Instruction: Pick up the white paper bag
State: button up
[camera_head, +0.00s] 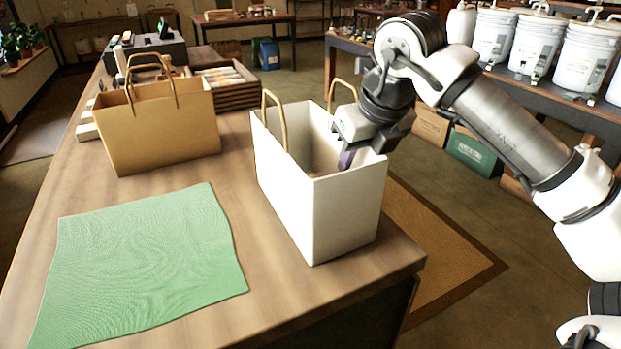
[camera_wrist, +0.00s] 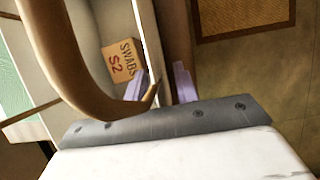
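The white paper bag (camera_head: 318,205) stands upright and open near the right front corner of the wooden counter, with two tan handles. My gripper (camera_head: 348,158) is at its right rim, pointing down, and one purple finger shows inside the bag's mouth. In the wrist view, the bag's rim runs between my two purple fingers (camera_wrist: 160,84), which stand apart with a gap, so the gripper looks open around the wall. A tan handle (camera_wrist: 62,50) curves close to the camera. A small box marked "SWABS S2" (camera_wrist: 122,62) lies inside the bag.
A brown paper bag (camera_head: 165,125) stands on the counter (camera_head: 205,195) to the left. A green cloth (camera_head: 140,262) lies flat at the front left. A wooden crate (camera_head: 232,98) is behind. White buckets (camera_head: 535,45) stand on a bench at the back right.

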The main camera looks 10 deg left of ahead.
jog(key=shift+c, duration=0.4)
grip_shut()
jog(key=shift+r, duration=0.1)
